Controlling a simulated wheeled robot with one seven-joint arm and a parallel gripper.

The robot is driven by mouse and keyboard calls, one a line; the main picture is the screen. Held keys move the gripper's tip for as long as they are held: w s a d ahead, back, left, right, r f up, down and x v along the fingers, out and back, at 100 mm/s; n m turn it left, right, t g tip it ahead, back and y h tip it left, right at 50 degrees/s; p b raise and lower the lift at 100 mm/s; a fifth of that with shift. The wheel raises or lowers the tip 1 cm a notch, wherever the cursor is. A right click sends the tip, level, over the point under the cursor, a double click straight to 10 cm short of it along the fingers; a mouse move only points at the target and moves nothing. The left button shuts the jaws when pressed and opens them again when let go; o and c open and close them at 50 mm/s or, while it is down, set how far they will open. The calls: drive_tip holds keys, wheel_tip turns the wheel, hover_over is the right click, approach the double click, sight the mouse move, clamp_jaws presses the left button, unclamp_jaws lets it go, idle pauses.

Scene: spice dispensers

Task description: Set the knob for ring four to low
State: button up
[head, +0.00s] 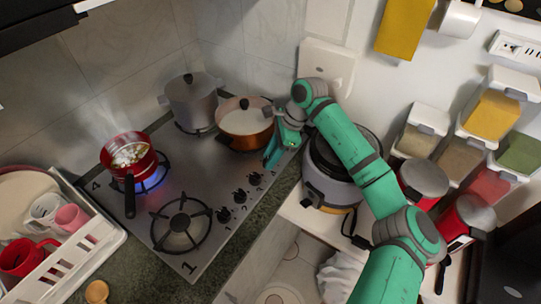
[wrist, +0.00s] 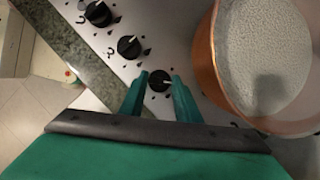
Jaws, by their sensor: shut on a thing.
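My gripper (head: 271,158) reaches down to the far end of the stove's knob row. In the wrist view, its two teal fingers (wrist: 159,88) are closed on either side of a black knob (wrist: 160,80), whose white mark points right. This knob's number cannot be seen; the neighbouring knobs appear marked 3 (wrist: 129,47) and 2 (wrist: 98,14). A red pot (head: 126,146) with pale food sits on the left back ring, beside the printed 4. A blue flame (head: 153,180) burns under it and steam rises.
A copper pan (head: 246,121) with pale contents stands close to my gripper; it also shows in the wrist view (wrist: 207,62). A lidded grey pot (head: 192,102) stands behind. The front ring (head: 180,222) is empty. A rice cooker (head: 330,190) stands right, below my arm.

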drive_tip(key=shift+m, duration=0.3)
drive_tip(key=m, duration=0.2)
drive_tip(key=m+t, duration=0.1)
drive_tip(key=shift+s+m+t, duration=0.2)
drive_tip(key=shift+m+t, duration=0.1)
drive_tip(key=shift+m, duration=0.1)
drive_tip(key=m+t, duration=0.1)
drive_tip(key=m, duration=0.1)
drive_tip(key=m+t+h, duration=0.1)
drive_tip(key=m, duration=0.2)
drive_tip(key=shift+s+a, duration=0.1)
drive_tip(key=shift+s, duration=0.05)
drive_tip(key=m+h, duration=0.1)
drive_tip(key=m, duration=0.2)
drive_tip(key=m+t+h, duration=0.1)
drive_tip(key=m, duration=0.1)
drive_tip(key=shift+a+m, duration=0.2)
drive_tip(key=shift+m, duration=0.2)
drive_tip(key=m+h, duration=0.1)
drive_tip(key=m, duration=0.3)
drive_tip(key=shift+a+m+h, duration=0.1)
drive_tip(key=shift+m+h, duration=0.2)
drive_tip(key=shift+h, duration=0.1)
drive_tip(key=o, duration=1)
drive_tip(key=shift+o, duration=0.2)
drive_tip(key=shift+s+r, duration=0.1)
drive_tip(key=shift+r, duration=0.05)
